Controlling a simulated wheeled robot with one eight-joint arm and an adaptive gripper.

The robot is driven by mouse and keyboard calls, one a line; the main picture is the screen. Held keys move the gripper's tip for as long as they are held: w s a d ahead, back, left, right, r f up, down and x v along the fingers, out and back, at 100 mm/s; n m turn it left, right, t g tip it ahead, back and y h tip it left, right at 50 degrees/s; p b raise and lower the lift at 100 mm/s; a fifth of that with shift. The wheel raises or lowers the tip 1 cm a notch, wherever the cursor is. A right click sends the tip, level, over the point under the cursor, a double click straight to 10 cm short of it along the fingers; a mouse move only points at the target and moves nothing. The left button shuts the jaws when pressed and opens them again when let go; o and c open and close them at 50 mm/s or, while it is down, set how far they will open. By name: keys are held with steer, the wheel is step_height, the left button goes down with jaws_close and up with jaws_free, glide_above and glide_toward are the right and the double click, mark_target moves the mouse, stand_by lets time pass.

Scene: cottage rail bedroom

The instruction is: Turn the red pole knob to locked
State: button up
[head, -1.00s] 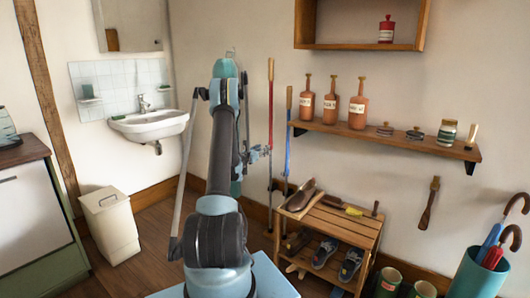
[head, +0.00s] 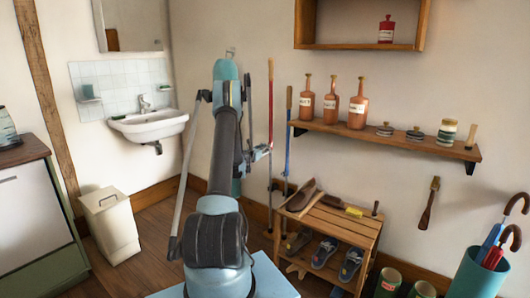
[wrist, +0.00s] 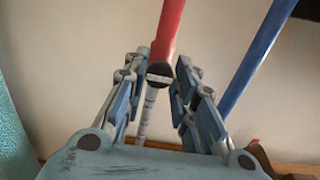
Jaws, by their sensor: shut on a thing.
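The red pole (head: 270,105) stands upright against the wall, left of the blue pole (head: 288,130). In the wrist view its red upper tube (wrist: 168,30) meets a thinner pale tube with dark marks (wrist: 148,118). The dark round knob (wrist: 159,70) sits at that joint, with a pale bar lying nearly level across its face. My gripper (wrist: 162,66) has one finger on each side of the knob and is shut on it. In the head view my gripper (head: 262,152) is small beside the pole, and the knob cannot be made out there.
The blue pole also shows close on the right in the wrist view (wrist: 256,55). A slatted shoe rack (head: 340,225) stands at the lower right of the poles. A wall shelf (head: 400,143) with bottles and jars is above it. A sink (head: 150,124) is on the left.

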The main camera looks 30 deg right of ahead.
steer(key=shift+m, duration=0.3)
steer(key=shift+s+f+m, duration=0.1)
steer(key=shift+m, duration=4.2)
steer(key=shift+s+f+m, duration=0.1)
steer(key=shift+m, duration=4.2)
steer(key=o, duration=1.1)
steer(key=shift+c, duration=0.2)
